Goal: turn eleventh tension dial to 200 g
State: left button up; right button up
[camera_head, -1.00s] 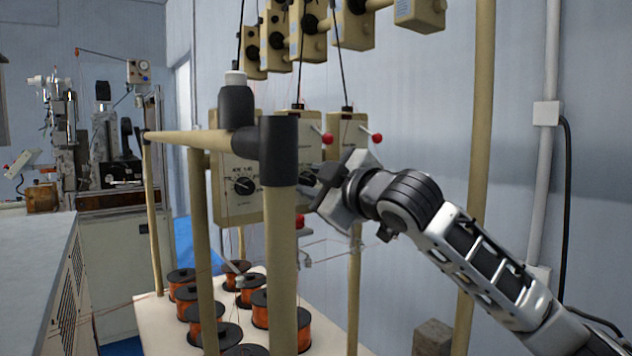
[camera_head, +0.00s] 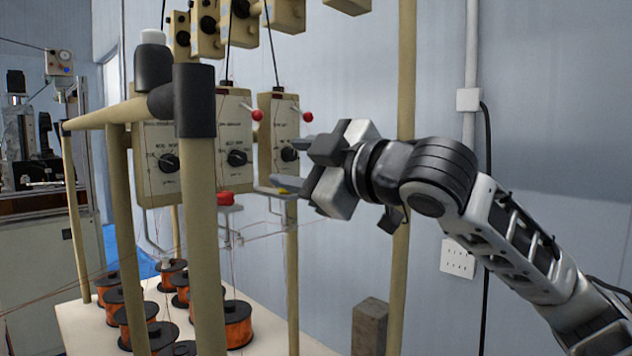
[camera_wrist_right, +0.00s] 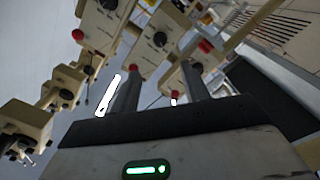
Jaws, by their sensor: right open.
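Three beige tension boxes hang in a row in the head view: a left one (camera_head: 152,190), a middle one (camera_head: 233,115) and a right one (camera_head: 280,118). Each has a black dial: left (camera_head: 168,162), middle (camera_head: 236,158), right (camera_head: 289,154). Which is the eleventh I cannot tell, and the scale marks are too small to read. My right gripper (camera_head: 285,166) is open and empty, its fingers pointing left in front of the right box, around its dial's height; contact is not visible. The wrist view shows its two fingers (camera_wrist_right: 158,88) apart, with a dial (camera_wrist_right: 160,39) beyond them. My left gripper is out of view.
Red-knobbed levers (camera_head: 257,115) stick out from the boxes. A thick beige frame post (camera_head: 203,230) stands in front, and another post (camera_head: 402,240) stands behind my right arm. Copper wire spools (camera_head: 237,325) stand below, with thin wires rising. More boxes (camera_head: 285,14) hang above.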

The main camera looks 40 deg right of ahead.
jog(key=s, duration=0.1)
jog(key=s+b, duration=0.1)
jog(key=s, duration=0.1)
jog(key=shift+s+d, duration=0.25)
jog(key=shift+s, duration=0.1)
